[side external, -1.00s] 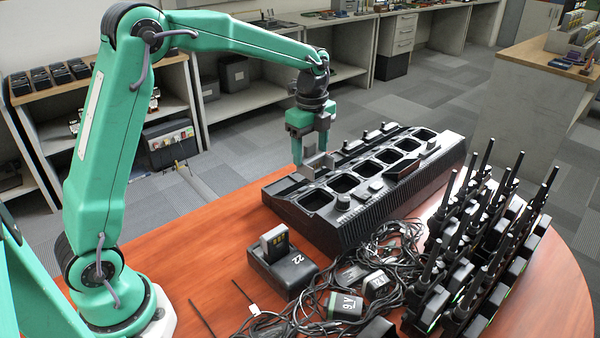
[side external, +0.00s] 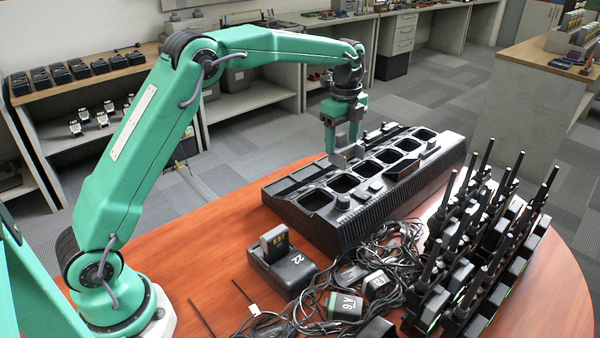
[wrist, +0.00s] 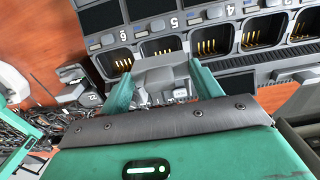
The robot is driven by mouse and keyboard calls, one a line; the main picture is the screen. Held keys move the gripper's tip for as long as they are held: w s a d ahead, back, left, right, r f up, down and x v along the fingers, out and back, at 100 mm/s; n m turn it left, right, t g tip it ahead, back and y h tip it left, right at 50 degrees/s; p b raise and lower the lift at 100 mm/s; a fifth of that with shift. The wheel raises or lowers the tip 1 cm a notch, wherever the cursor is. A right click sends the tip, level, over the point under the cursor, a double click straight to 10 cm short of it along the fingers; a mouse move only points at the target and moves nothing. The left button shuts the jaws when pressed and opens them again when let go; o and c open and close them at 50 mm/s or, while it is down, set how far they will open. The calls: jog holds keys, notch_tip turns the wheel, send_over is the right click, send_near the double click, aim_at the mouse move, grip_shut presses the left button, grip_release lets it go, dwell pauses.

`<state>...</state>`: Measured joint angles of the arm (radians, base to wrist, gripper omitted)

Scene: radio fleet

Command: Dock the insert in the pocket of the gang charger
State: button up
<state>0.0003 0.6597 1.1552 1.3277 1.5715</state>
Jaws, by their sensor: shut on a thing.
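The gang charger (side external: 400,205) is a long black block with several open pockets along its top. It lies on the wooden table, and the wrist view shows its numbered pockets with gold contacts. My gripper (side external: 343,150) is above the charger's left half, towards its far side. The gripper's green fingers (wrist: 160,88) are shut on the grey insert (wrist: 160,73), which hangs between them in front of a pocket (wrist: 162,47). In the side view the insert (side external: 348,154) is small and partly hidden by the fingers. I cannot tell whether it touches the charger.
A small single charger (side external: 290,270) marked 22 stands at the near left. Tangled cables (side external: 335,295) and a 9V block (side external: 345,306) lie in front of the gang charger. Several upright radios (side external: 465,265) crowd the right. Bare table (side external: 190,235) lies to the left.

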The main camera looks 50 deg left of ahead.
aim_at(340, 158)
jog(key=shift+f, duration=0.2)
jog(key=shift+f, duration=2.7)
jog(key=shift+f, duration=2)
dwell(0.3)
jog(key=o, duration=1.1)
jog(key=shift+c, duration=0.2)
jog(key=shift+r, duration=4)
